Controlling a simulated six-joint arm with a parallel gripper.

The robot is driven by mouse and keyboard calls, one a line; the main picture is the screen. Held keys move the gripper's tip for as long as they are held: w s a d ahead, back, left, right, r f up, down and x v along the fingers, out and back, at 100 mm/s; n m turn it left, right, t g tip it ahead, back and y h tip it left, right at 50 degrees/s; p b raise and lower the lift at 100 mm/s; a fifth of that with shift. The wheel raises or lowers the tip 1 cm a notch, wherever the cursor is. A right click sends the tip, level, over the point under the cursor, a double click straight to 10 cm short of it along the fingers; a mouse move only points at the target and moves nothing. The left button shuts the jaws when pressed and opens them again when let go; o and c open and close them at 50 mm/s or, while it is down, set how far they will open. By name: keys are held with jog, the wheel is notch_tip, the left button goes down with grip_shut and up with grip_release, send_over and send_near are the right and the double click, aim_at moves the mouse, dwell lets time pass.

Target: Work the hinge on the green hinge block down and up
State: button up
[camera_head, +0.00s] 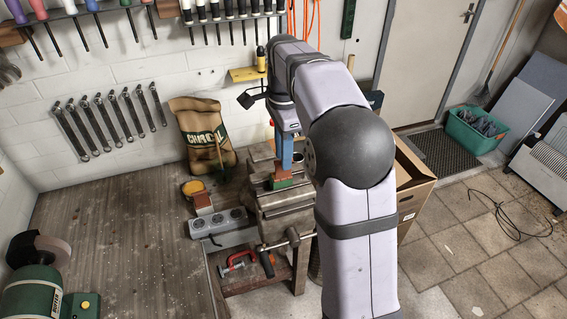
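The green hinge block (283,184) is small in view and sits at the top of the vise (284,205), between its jaws. A reddish-brown piece (280,176), which looks like the hinge part, stands just above the green. My gripper (285,168) points down from above, with its blue lower end right over or against the reddish-brown piece. I cannot tell whether they touch, or whether the fingers are open or shut. My arm covers the area to the right of the vise.
A grey block with round holes (218,222) lies left of the vise on the wooden bench (120,235). A charcoal sack (203,135) stands behind. A cardboard box (414,180) stands right. The bench's left part is mostly clear.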

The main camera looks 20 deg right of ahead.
jog(key=shift+f+p, duration=0.45)
jog(key=shift+f, duration=1.6)
grip_shut()
